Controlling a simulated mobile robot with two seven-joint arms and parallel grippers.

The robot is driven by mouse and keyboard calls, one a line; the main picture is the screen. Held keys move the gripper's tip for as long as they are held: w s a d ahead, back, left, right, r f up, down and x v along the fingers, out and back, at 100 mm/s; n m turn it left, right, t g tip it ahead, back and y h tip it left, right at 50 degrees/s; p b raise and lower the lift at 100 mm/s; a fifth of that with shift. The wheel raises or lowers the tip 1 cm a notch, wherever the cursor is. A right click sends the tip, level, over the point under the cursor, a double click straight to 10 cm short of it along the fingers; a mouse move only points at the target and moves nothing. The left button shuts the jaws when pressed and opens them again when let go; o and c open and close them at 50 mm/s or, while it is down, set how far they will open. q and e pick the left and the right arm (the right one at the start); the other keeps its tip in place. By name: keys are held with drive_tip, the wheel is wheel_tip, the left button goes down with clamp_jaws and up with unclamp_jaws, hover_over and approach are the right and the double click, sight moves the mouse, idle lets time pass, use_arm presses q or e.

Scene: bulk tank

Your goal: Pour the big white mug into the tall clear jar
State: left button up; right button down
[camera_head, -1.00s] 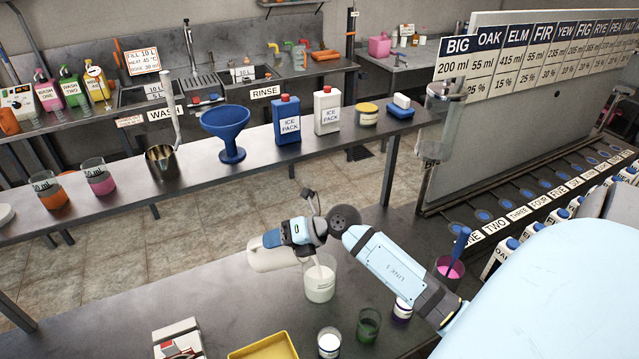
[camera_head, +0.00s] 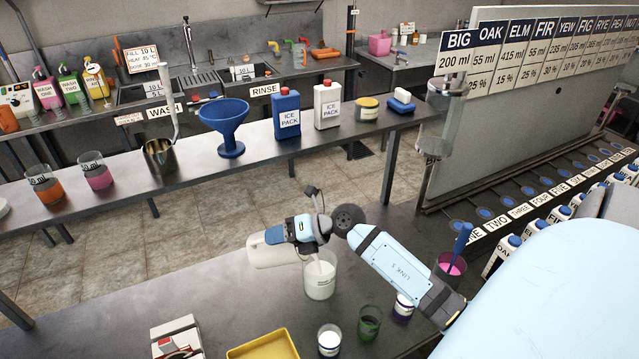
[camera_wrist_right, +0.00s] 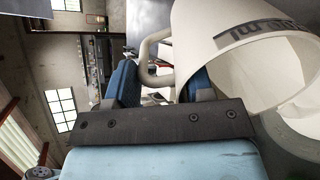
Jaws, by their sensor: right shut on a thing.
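The big white mug (camera_head: 272,251) lies tipped on its side in the head view, its mouth end at the right beside the rim of the tall clear jar (camera_head: 332,268). The jar stands upright on the near table and holds white liquid in its lower part. A pale streak shows inside its upper part, like a stream from the mug. My right gripper (camera_head: 274,235) is shut on the mug's handle. In the right wrist view the mug (camera_wrist_right: 225,70) is at the right, with its handle (camera_wrist_right: 153,60) between the blue fingers (camera_wrist_right: 160,82). My left gripper is out of view.
Near the jar stand a small glass of white (camera_head: 329,341), a dark green glass (camera_head: 369,324), a purple-banded jar (camera_head: 403,308) and a glass of pink liquid (camera_head: 451,267). A yellow tray (camera_head: 262,345) and a red-and-white box (camera_head: 177,338) lie in front. The table's left part is clear.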

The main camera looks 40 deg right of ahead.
drive_tip(key=shift+s+d+f+t+y+b, duration=0.15)
drive_tip(key=shift+s+d+t+y+b, duration=0.2)
drive_tip(key=shift+b, duration=0.7)
drive_tip(key=shift+s+b, duration=0.1)
drive_tip(key=shift+b, duration=0.25)
idle(0.7)
